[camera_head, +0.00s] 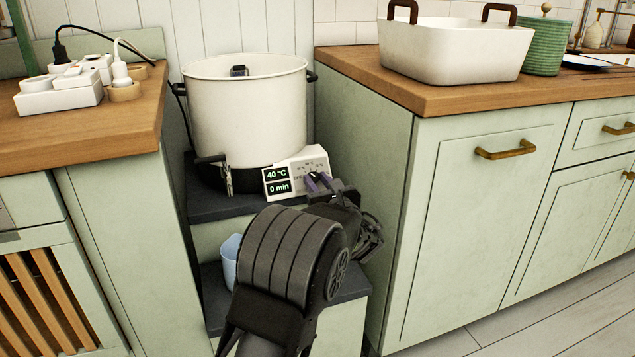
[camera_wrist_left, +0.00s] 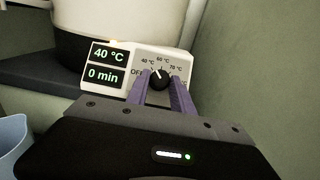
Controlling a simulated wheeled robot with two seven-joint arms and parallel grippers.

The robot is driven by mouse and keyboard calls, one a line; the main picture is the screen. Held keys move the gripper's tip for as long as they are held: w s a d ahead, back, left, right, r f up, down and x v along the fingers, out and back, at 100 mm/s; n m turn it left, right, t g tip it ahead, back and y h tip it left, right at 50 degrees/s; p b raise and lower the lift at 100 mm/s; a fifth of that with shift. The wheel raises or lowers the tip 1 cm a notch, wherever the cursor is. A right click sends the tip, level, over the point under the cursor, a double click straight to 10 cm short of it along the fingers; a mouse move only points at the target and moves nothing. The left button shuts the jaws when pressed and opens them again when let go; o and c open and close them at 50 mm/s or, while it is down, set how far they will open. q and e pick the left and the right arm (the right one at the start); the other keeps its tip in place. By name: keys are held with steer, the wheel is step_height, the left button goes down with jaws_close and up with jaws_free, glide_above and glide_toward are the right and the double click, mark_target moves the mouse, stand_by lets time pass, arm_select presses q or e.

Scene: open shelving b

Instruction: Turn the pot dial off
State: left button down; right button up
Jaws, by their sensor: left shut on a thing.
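The white pot (camera_head: 247,112) stands on a dark step between two green cabinets. Its control panel (camera_head: 282,180) is at the lower right front, with displays reading 40 °C and 0 min. In the left wrist view, the black dial (camera_wrist_left: 160,80) has a white pointer aimed up and slightly left, between the 40 °C and 60 °C marks, and OFF is printed at its left. My left gripper (camera_head: 318,181) is at the panel; its purple fingers (camera_wrist_left: 167,92) are shut on the dial, one on each side. The right gripper is not in view.
A light blue cup (camera_head: 230,260) stands on the lower step, left of my arm. Wooden counters flank the pot. A power strip (camera_head: 62,92) with plugs lies on the left one; a white dish (camera_head: 455,50) and green jar (camera_head: 546,46) stand on the right one.

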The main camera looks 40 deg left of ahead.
arm_select(q)
steer(key=shift+n+g+p, duration=0.35)
steer(key=shift+n+g, duration=0.05)
steer(key=shift+n, duration=0.2)
steer(key=n+g+p, duration=0.1)
steer(key=n+y, duration=0.1)
steer(key=n, duration=0.1)
steer(key=n+g+p, duration=0.1)
steer(key=shift+w+d+r+n+g+p, duration=0.15)
steer(key=shift+w+n+g+p, duration=0.15)
steer(key=shift+n, duration=0.1)
steer(key=n+g+p, duration=0.1)
steer(key=n+g, duration=0.1)
steer(key=shift+n+p, duration=0.35)
steer(key=shift+n, duration=0.05)
steer(key=shift+w+n+g+p, duration=0.1)
steer(key=shift+n+g+p, duration=0.45)
steer(key=shift+n, duration=0.45)
steer(key=c, duration=1.1)
jaws_free()
steer(key=shift+r, duration=0.1)
